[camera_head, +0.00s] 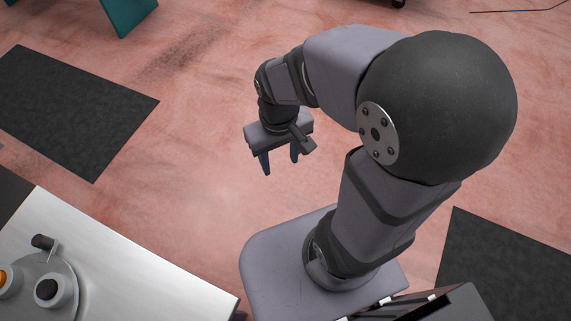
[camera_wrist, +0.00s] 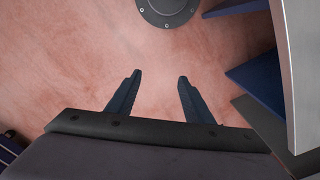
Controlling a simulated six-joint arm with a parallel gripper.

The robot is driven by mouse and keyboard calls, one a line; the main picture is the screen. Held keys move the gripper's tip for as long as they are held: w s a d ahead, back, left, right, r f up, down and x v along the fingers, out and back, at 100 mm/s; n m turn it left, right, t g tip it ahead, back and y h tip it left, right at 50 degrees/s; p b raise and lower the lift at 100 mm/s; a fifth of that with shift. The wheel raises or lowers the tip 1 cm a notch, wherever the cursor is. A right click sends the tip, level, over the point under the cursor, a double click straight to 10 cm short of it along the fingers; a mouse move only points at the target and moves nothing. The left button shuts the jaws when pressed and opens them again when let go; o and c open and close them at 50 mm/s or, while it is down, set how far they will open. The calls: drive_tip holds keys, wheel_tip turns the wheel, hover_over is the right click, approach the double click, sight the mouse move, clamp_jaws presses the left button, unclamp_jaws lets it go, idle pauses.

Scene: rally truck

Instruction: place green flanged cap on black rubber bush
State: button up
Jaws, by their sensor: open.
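My gripper (camera_head: 280,163) is open and empty, hanging over the open floor to the right of the metal-topped table. In the wrist view my gripper (camera_wrist: 159,76) shows two dark fingers spread apart with only floor between them. A dark round piece (camera_head: 47,289) sits in a pale cup on a grey round fixture at the lower left of the head view; it may be the black rubber bush, but I cannot be sure. No green flanged cap can be made out in either view.
The table (camera_head: 150,270) has a bare silver top right of the fixture (camera_head: 72,272). An orange piece (camera_head: 3,279) is cut off by the left edge. A short dark cylinder (camera_head: 42,241) stands at the fixture's back. Dark mats (camera_head: 75,105) lie on the reddish floor.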

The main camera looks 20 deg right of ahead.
drive_tip(key=shift+o, duration=0.5)
drive_tip(key=s+d, duration=0.1)
drive_tip(key=s+d+f+m, duration=0.1)
drive_tip(key=shift+s+d, duration=0.1)
drive_tip(key=shift+s, duration=0.2)
